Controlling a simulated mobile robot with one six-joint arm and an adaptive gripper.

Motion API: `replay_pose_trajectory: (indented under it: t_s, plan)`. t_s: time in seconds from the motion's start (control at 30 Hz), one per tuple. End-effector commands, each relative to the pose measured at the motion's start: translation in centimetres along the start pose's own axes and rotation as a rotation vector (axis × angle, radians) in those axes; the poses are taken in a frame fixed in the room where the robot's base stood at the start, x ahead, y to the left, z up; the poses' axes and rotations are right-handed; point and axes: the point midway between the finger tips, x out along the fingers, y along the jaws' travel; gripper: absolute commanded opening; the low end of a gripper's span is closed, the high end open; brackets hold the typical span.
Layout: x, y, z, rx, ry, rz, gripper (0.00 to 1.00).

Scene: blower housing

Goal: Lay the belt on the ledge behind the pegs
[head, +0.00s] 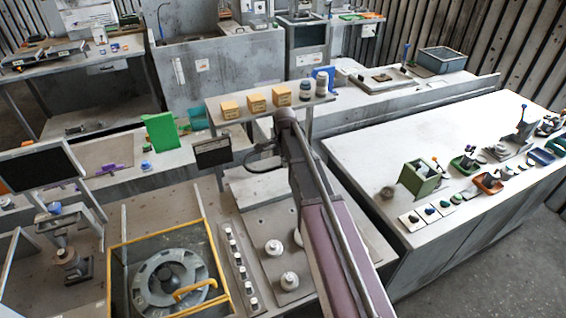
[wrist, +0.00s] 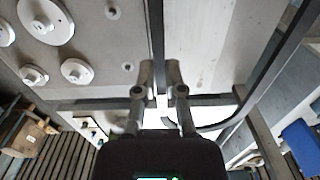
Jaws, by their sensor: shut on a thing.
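My gripper (wrist: 160,72) is in the wrist view, with its two fingers closed on a dark belt (wrist: 157,35). One run of the belt goes straight up from the fingers. Another run curves round at the right (wrist: 268,62). In the head view a dark loop that looks like the belt (head: 262,163) shows left of my arm, and my fingers are hard to make out. Small pegs (wrist: 128,67) stand on the grey plate (wrist: 100,45) left of the fingers. I cannot tell for sure which surface is the ledge; a pale flat surface (wrist: 205,40) lies right of the belt's straight run.
Round pulleys (wrist: 77,70) stand on the plate, also in the head view (head: 289,281). A yellow-framed blower housing (head: 168,280) is left of them. A shelf (head: 230,119) with yellow boxes (head: 257,103) stands behind. A long white bench (head: 370,150) is at the right.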

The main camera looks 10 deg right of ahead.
Motion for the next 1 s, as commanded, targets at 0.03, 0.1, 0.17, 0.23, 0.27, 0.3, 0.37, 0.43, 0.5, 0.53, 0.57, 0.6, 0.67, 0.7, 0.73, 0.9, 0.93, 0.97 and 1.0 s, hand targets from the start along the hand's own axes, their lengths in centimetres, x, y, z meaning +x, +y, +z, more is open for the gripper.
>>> replay_pose_trajectory:
  t_s: [0.03, 0.1, 0.17, 0.23, 0.27, 0.3, 0.37, 0.43, 0.5, 0.53, 0.57, 0.6, 0.67, 0.7, 0.73, 0.9, 0.93, 0.97, 1.0]
  plan:
    - [0.9, 0.0, 0.0, 0.0, 0.0, 0.0, 0.0]
    - [1.5, 0.0, 0.0, 0.0, 0.0, 0.0, 0.0]
    - [2.0, 0.0, 0.0, 0.0, 0.0, 0.0, 0.0]
    - [2.6, 0.0, 0.1, -0.001, 0.0, 0.0, 0.0]
    - [2.8, 0.0, 0.1, -0.001, 0.0, 0.0, 0.0]
    - [3.2, 0.0, 0.1, -0.001, 0.0, 0.0, 0.0]
    - [3.7, 0.0, 0.1, -0.001, 0.0, 0.0, 0.0]
    - [4.2, 0.0, 0.1, -0.001, 0.0, 0.0, 0.0]
    - [4.8, 0.0, 0.1, -0.001, 0.0, 0.0, 0.0]
    - [5.1, 0.0, 0.1, -0.001, 0.0, 0.0, 0.0]
    - [5.3, 0.0, 0.1, -0.001, 0.0, 0.0, 0.0]
    - [5.7, 0.0, 0.1, -0.001, 0.0, 0.0, 0.0]
    - [6.2, 0.0, 0.1, -0.001, 0.0, 0.0, 0.0]
    - [6.5, 0.0, 0.1, -0.002, 0.0, 0.0, 0.0]
    - [6.8, 0.0, 0.1, -0.002, 0.0, 0.0, 0.0]
    - [8.2, 0.1, 0.1, -0.002, 0.0, 0.0, 0.0]
    - [8.4, 0.1, 0.1, -0.002, 0.0, 0.0, 0.0]
    - [8.7, 0.1, 0.1, -0.002, 0.0, 0.0, 0.0]
    - [9.0, 0.1, 0.1, -0.002, 0.0, 0.0, 0.0]
